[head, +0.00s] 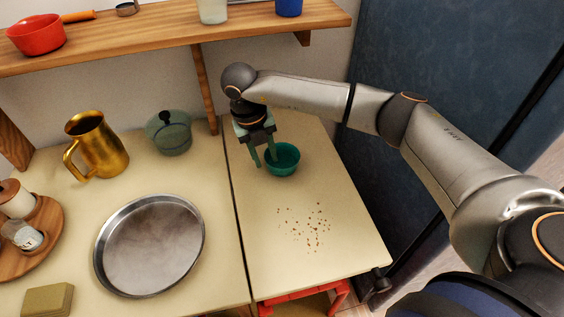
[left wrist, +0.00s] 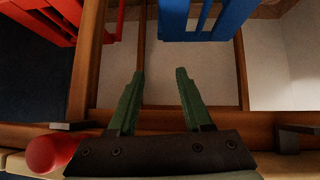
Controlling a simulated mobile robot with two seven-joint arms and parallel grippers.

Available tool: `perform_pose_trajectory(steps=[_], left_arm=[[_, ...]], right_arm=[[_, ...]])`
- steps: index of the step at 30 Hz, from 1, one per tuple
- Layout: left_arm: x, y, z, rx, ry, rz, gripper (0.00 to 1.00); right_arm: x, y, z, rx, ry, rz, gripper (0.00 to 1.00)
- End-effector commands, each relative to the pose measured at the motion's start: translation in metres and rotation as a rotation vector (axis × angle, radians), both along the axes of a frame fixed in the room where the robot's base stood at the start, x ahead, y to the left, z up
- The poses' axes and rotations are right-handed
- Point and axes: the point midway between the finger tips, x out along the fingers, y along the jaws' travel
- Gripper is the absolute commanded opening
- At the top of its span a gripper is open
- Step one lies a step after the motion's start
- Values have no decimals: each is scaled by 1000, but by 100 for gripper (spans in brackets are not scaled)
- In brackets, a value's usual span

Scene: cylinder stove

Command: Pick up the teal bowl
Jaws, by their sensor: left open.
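The teal bowl (head: 284,163) sits upright on the right-hand section of the counter in the head view. My right gripper (head: 265,162) points down at the bowl's left side. Its fingers are apart, one outside the bowl on the left and the other at or just inside the left rim. I cannot tell whether either finger touches the bowl. My left gripper (left wrist: 159,74) shows in the left wrist view, open with nothing between its fingers; the bowl is not in that view.
Brown crumbs (head: 306,228) lie in front of the bowl. A metal pan (head: 150,247), gold pitcher (head: 97,146) and clear teal pot (head: 169,134) stand to its left. A wooden shelf (head: 170,44) runs above. The left wrist view shows red (left wrist: 42,20) and blue (left wrist: 205,20) slatted objects.

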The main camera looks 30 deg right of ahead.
Motion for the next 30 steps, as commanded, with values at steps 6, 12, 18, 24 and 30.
perform_pose_trajectory(steps=[6, 12, 18, 24, 30], left_arm=[[-2, 1, -3, 2, 4, 0, 50], [-1, 1, -3, 2, 4, 1, 50], [-1, 2, -3, 3, 3, 2, 50], [-1, 2, -3, 3, 3, 2, 50], [-1, 2, -3, 3, 3, 2, 50]], right_arm=[[-1, -4, -22, 0, 0, 1, 37], [-1, -4, -21, 0, 0, 1, 33], [-1, -4, -21, 0, 0, 1, 10], [-1, -3, -21, 1, 0, 1, 0], [-1, -3, -21, 1, 0, 1, 0]])
